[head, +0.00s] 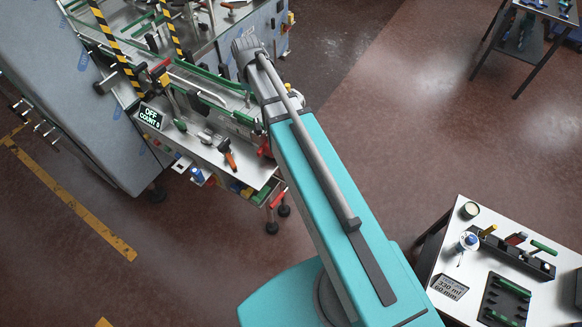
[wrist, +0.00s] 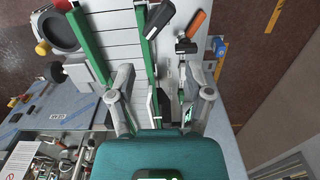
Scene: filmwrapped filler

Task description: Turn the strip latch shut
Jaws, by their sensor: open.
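My gripper (wrist: 163,85) shows in the wrist view with its two grey fingers spread wide apart, one on each side of the green rails. It appears empty. In the head view my teal arm hides the gripper. I cannot pick out the strip latch for certain in either view. The conveyor machine (head: 205,85) has long green guide rails, which also show between and beside my fingers in the wrist view (wrist: 90,45). A dark block (wrist: 165,103) lies low between the fingers, partly hidden by my gripper body.
An orange-handled tool (head: 228,155) lies on the machine's front shelf; it also shows in the wrist view (wrist: 194,25). A display (head: 150,116) reads "OFF COUNT 0". A grey cabinet (head: 65,85) stands left. A white table (head: 470,285) with tools is lower right. Open floor lies right.

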